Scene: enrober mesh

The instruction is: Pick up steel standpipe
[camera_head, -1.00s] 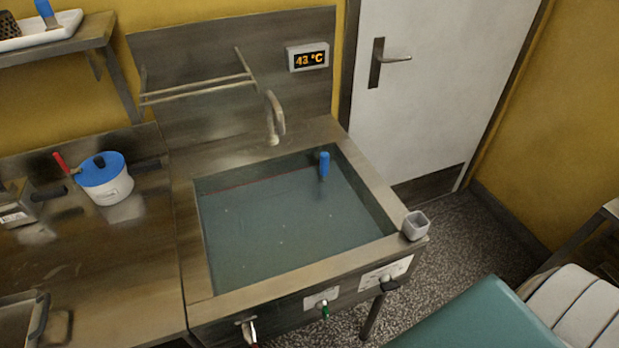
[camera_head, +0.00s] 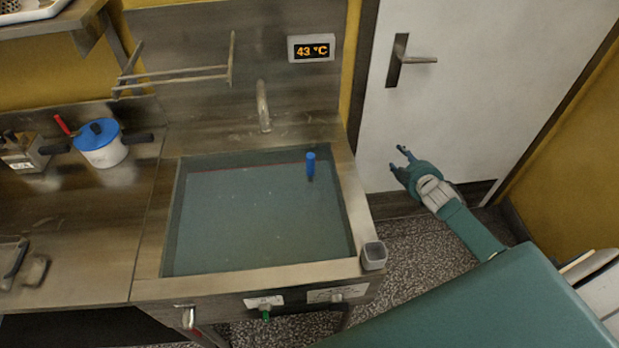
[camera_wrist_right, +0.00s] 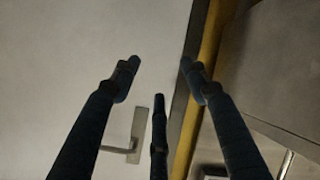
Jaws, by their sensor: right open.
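An upright piece with a blue top (camera_head: 311,164) stands in the water at the back right of the sink basin (camera_head: 358,225). It is the only thing I see that could be the standpipe; no bare steel shows on it, and its lower part is under water. My right gripper (camera_head: 398,160) is to the right of the sink, in front of the white door, apart from the blue-topped piece. It is open and empty. In the right wrist view its dark fingers (camera_wrist_right: 160,75) are spread with nothing between them. My left gripper is not in view.
A faucet (camera_head: 263,105) and a wire rack (camera_head: 180,78) are behind the basin. A blue-lidded pot (camera_head: 101,145) stands on the left counter. The door handle (camera_head: 418,60) is behind my right gripper.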

